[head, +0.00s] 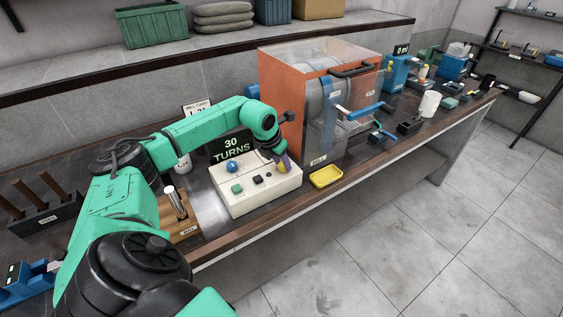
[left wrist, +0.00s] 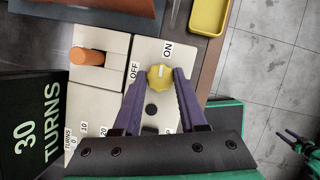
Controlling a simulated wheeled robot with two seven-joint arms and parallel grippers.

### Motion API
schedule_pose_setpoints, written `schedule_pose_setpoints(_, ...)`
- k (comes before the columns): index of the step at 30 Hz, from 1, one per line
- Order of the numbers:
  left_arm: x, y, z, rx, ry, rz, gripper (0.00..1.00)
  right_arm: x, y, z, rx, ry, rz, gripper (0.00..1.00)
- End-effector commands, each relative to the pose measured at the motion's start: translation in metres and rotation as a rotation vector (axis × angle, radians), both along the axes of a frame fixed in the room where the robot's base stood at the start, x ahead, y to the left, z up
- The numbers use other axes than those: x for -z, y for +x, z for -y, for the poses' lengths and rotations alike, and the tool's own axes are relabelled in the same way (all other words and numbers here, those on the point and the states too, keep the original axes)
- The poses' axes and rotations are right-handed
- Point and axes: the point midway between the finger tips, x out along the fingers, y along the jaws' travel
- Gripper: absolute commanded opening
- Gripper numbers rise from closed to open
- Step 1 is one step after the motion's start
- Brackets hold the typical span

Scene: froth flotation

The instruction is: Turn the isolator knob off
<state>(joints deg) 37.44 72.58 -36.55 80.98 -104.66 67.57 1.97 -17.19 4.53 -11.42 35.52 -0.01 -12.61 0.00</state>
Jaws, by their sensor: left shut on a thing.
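The isolator knob (left wrist: 160,77) is yellow, with a pale pointer mark on its top, and sits on a cream control panel (left wrist: 118,94) between the printed words OFF and ON. In the left wrist view the mark points roughly up the picture; I cannot tell exactly which word it lines up with. My left gripper (left wrist: 158,84) has its purple fingers shut on the knob, one on each side.
An orange lever (left wrist: 87,56) stands beside the knob. A "30 TURNS" display (head: 231,147) stands behind the panel. A yellow tray (head: 326,176) lies to the right, near the bench edge. The orange-sided mill (head: 282,98) stands behind it. Floor is clear in front.

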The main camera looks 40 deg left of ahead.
Motion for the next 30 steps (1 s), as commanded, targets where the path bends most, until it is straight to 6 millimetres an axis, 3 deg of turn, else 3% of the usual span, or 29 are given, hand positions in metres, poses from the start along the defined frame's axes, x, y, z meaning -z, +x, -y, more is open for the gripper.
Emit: schedule_pose_setpoints(30, -0.001, 0.005, 0.005, -0.893, -0.001, 0.008, 0.00, 0.032, 0.000, 0.001, -0.002, -0.001, 0.000, 0.58)
